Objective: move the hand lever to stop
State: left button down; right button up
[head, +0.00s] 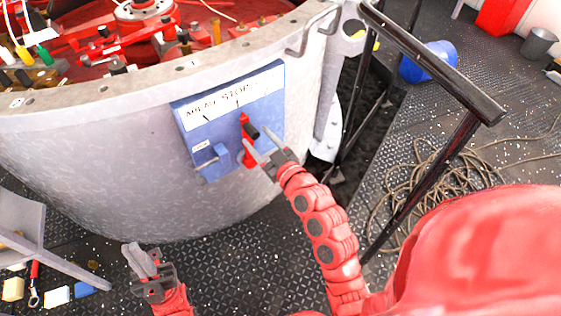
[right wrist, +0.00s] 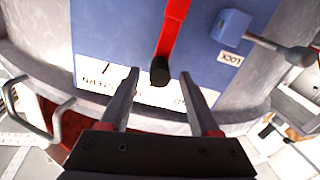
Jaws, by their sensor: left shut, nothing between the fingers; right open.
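A blue panel (head: 270,85) on the side of a grey drum carries a white label strip reading AHEAD and STOP; the rest is hard to read. Its red hand lever (head: 246,150) has a black knob (head: 252,131). In the right wrist view the lever (right wrist: 173,30) points down, its knob (right wrist: 160,70) between my right gripper's tips, with gaps on both sides. My right gripper (head: 262,131) is open at the lever. Which mark the lever stands at, I cannot tell for sure. My left gripper (head: 135,252) is shut and empty, low and left, away from the panel.
A blue lock block with a grey pin (head: 212,160) sits on the panel beside the lever. A black railing (head: 430,55) stands right of the drum. Coiled rope (head: 430,185) and a blue barrel (head: 428,62) lie beyond. A grey stand (head: 30,225) is at left.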

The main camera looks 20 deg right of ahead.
jog(key=v, duration=1.1)
jog(key=shift+p, duration=0.4)
